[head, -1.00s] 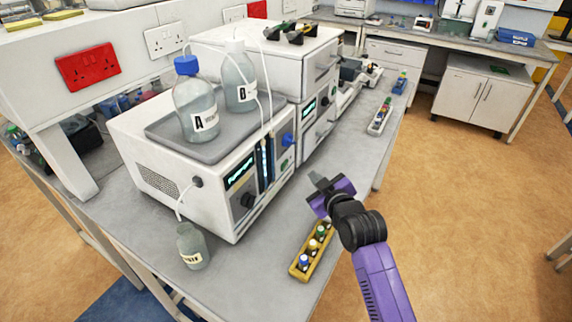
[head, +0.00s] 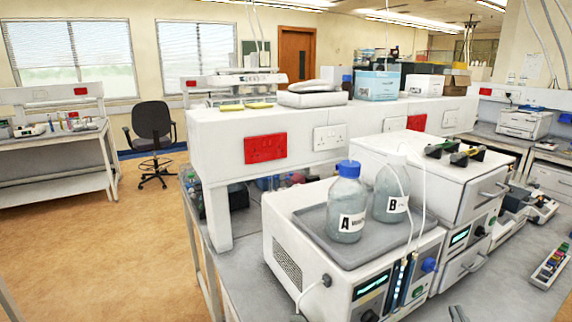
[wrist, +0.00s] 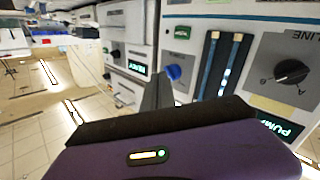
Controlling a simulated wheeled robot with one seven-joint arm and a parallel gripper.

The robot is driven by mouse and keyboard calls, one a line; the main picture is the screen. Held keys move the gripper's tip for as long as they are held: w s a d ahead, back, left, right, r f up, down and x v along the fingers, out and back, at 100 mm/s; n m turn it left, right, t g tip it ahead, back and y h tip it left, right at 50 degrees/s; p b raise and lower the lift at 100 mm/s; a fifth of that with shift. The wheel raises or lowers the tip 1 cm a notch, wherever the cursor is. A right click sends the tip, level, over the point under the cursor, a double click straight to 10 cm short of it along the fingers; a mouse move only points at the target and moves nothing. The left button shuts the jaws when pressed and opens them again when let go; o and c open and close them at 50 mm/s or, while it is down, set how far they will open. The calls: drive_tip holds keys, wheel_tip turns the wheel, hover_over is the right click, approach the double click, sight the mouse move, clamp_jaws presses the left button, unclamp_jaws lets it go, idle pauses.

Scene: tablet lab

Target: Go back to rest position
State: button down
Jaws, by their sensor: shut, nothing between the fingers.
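My gripper (wrist: 158,92) shows in the wrist view as a grey fingertip rising past the dark edge of its purple body. Its fingers are together, with nothing seen between them. It is in front of the white pump instrument (wrist: 255,55), with a gap that I cannot judge. In the head view only a small dark tip of my gripper (head: 457,313) seems to show at the bottom edge; the rest of the arm is out of frame.
In the head view, bottle A (head: 346,205) and bottle B (head: 391,195) stand on the grey tray on the instrument (head: 300,272), with tubes rising. A vial rack (head: 551,266) lies on the bench at right. A chair (head: 153,130) stands on open floor at left.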

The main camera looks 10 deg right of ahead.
drive_tip(key=s+a+f+y, duration=0.1)
drive_tip(key=s+a+y, duration=0.1)
drive_tip(key=s+a, duration=0.5)
drive_tip(key=s+a+f+g+y, duration=0.1)
drive_tip(key=s+a, duration=0.6)
drive_tip(key=s, duration=0.8)
drive_tip(key=s+a+f+n+y+b, duration=0.1)
drive_tip(key=s+a+f+y, duration=0.1)
drive_tip(key=s+a, duration=0.5)
drive_tip(key=s+y, duration=0.1)
drive_tip(key=s, duration=0.3)
drive_tip(key=shift+s+a+f+g+y, duration=0.15)
drive_tip(key=shift+s+a+g+y, duration=0.15)
drive_tip(key=shift+a+g, duration=0.1)
